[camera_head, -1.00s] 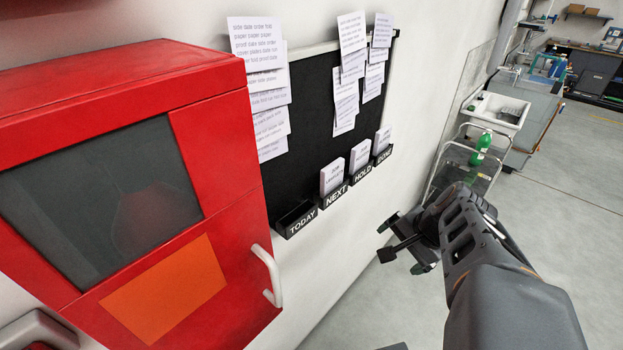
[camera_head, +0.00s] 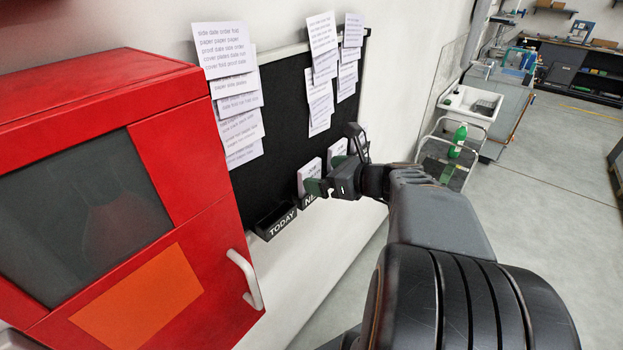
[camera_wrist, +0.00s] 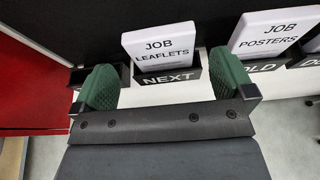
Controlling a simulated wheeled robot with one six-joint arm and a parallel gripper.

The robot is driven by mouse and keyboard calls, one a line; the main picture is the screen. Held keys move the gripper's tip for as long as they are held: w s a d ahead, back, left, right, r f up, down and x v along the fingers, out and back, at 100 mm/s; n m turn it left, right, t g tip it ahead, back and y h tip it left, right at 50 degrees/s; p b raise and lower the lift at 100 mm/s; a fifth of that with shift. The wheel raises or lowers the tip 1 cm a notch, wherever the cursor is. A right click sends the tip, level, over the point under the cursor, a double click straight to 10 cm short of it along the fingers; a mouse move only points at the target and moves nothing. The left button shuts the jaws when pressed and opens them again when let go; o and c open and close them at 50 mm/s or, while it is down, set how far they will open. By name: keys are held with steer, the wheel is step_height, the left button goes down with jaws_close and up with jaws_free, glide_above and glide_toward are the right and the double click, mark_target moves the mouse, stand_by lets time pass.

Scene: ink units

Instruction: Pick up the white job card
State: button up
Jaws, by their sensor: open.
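A white job card reading "JOB LEAFLETS" (camera_wrist: 163,46) stands upright in the black NEXT holder (camera_wrist: 168,77); the card also shows in the head view (camera_head: 308,174). Another white card, "JOB POSTERS" (camera_wrist: 268,32), stands in the HOLD holder to its right. My gripper (camera_head: 334,164) is at the row of holders and covers part of it in the head view. In the wrist view its green-padded fingers (camera_wrist: 165,72) are open and empty, with the leaflets card beyond the gap between them. I cannot tell whether they touch anything.
The TODAY holder (camera_head: 275,221) looks empty. The black board (camera_head: 285,125) with pinned white sheets (camera_head: 238,95) is behind the holders. A red cabinet (camera_head: 205,215) with a white handle juts out on the left. A trolley (camera_head: 440,160) stands further back right.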

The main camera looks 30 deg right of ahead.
mark_target(313, 172)
steer(key=shift+p+x, duration=0.4)
steer(key=shift+x, duration=3.25)
steer(key=shift+d, duration=0.1)
steer(key=c, duration=0.8)
